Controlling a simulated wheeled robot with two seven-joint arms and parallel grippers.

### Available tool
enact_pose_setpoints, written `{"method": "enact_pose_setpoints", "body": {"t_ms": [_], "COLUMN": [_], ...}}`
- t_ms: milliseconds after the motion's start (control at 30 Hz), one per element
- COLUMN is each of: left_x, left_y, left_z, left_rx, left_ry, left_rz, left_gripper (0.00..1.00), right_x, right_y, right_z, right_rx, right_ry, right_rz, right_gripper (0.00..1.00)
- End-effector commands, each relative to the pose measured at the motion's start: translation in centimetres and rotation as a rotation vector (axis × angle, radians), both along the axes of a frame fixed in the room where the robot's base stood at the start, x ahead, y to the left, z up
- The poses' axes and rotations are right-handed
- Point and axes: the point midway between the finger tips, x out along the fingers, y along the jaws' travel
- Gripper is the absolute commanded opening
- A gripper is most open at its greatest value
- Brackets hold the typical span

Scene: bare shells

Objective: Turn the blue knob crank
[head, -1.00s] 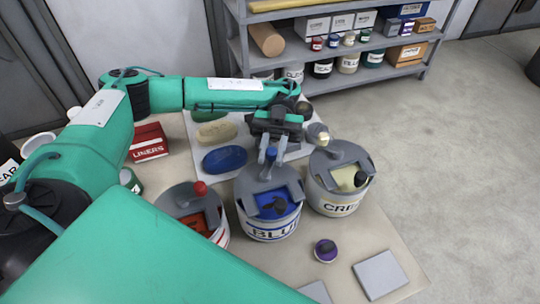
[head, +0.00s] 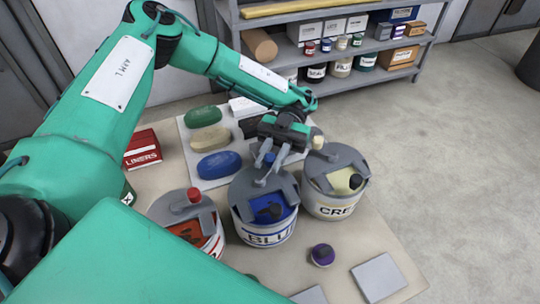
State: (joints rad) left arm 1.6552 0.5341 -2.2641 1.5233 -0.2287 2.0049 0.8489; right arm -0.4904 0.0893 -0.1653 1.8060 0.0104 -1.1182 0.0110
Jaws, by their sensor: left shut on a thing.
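The blue tin (head: 265,236) stands on the table in the head view, with a grey lid and an opening that shows blue paint (head: 272,208). A crank on its lid carries a small blue knob (head: 269,157) near the tin's far edge. My left gripper (head: 268,166) reaches down over that edge and is shut on the knob, one finger on each side. The fingers hide most of the knob and part of the crank. My right gripper is not in view.
A red-knobbed tin (head: 193,212) stands left of the blue one and a cream tin (head: 333,208) right of it, both close. A purple-topped jar (head: 322,255) and a grey plate (head: 380,276) are in front. Coloured oval pads (head: 219,165) lie behind.

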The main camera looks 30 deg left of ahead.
Motion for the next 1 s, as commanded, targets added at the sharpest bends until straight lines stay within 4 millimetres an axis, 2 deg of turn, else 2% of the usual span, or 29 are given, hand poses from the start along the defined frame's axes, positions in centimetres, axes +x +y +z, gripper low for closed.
{"method": "enact_pose_setpoints", "body": {"t_ms": [500, 533, 633, 1000], "left_x": [-0.07, -0.07, -0.06, -0.01], "left_y": [-0.03, -0.03, -0.03, -0.03], "left_z": [-0.07, -0.07, -0.07, 0.51], "left_rx": [0.001, 0.001, 0.001, 0.0], "left_ry": [0.001, 0.001, 0.001, -0.001], "left_rz": [-0.009, -0.009, -0.009, -0.008], "left_gripper": [0.0, 0.24, 0.42, 0.42], "right_x": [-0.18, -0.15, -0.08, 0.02], "right_y": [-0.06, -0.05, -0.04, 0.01], "right_z": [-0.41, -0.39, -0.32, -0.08], "right_rx": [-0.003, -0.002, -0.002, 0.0], "right_ry": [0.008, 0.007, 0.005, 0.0], "right_rz": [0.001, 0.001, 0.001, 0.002], "right_gripper": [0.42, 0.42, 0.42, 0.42]}}
